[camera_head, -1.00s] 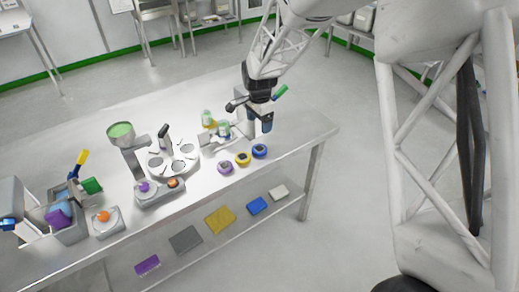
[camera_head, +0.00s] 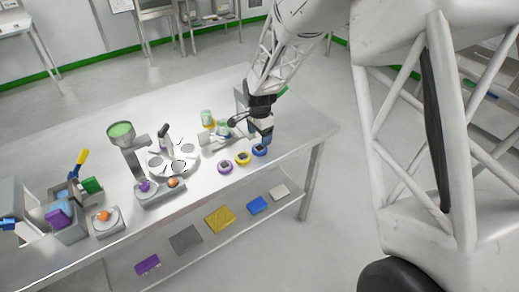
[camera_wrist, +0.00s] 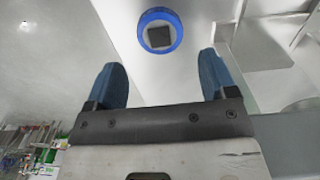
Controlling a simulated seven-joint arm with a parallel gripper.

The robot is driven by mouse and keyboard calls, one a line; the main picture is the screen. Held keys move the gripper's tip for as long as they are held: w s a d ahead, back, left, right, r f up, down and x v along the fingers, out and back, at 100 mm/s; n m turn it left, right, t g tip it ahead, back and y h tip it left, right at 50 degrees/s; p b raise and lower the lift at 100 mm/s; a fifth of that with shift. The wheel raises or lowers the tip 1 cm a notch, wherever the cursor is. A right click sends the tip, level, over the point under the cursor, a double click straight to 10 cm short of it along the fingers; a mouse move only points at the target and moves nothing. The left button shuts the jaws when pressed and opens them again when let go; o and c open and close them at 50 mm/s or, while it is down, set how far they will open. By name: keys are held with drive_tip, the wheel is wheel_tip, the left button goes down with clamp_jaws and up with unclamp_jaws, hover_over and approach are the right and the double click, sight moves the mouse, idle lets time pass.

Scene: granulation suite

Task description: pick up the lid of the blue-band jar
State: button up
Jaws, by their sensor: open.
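A blue ring-shaped lid with a dark square centre (camera_head: 260,150) lies at the table's front right. It also shows whole in the wrist view (camera_wrist: 174,22), at the top centre. My gripper (camera_head: 265,138) is just above it in the head view. In the wrist view my gripper (camera_wrist: 162,78) is open, with its two blue fingers wide apart and nothing between them. The lid lies beyond the fingertips, apart from them. A green-topped jar (camera_head: 222,128) stands behind and left of the lid; I cannot make out its band colour for sure.
A yellow lid (camera_head: 243,158) and a purple lid (camera_head: 225,167) lie in a row left of the blue one. A yellow-banded jar (camera_head: 207,119) and a round grey fixture (camera_head: 170,158) stand further left. The table's right end is clear.

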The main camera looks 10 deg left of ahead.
sight(259, 147)
idle(0.3)
drive_tip(key=shift+f, duration=3)
drive_tip(key=shift+c, duration=0.3)
drive_tip(key=c, duration=0.6)
